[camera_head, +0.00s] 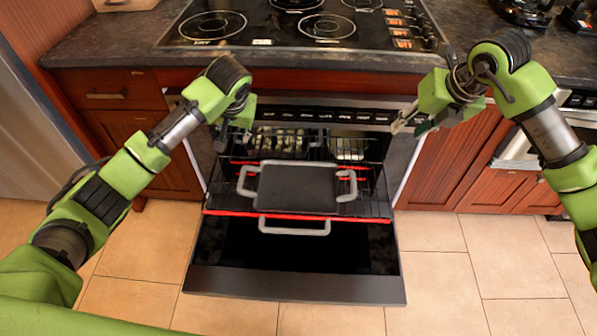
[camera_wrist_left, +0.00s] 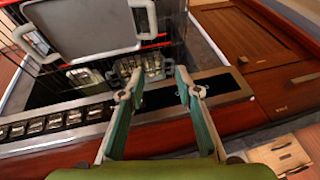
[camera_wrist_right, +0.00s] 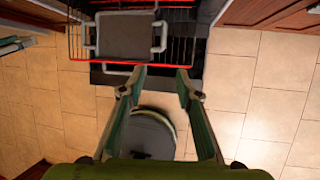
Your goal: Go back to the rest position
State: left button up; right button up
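My left gripper (camera_head: 222,134) hangs at the left of the open oven's front, below the counter edge. In the left wrist view its two fingers (camera_wrist_left: 160,84) are spread apart with nothing between them. My right gripper (camera_head: 411,125) is by the right side of the oven front. In the right wrist view its fingers (camera_wrist_right: 159,80) are also apart and empty. A dark tray (camera_head: 297,188) with light grey handles lies on the pulled-out oven rack (camera_head: 372,209). Both grippers are clear of the tray.
The oven door (camera_head: 292,285) is folded down and juts out over the tiled floor. The cooktop (camera_head: 275,22) and dark countertop (camera_head: 110,40) are above. Wooden cabinets flank the oven. The floor (camera_head: 432,295) at the lower right is free.

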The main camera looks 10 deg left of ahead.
dwell(0.5)
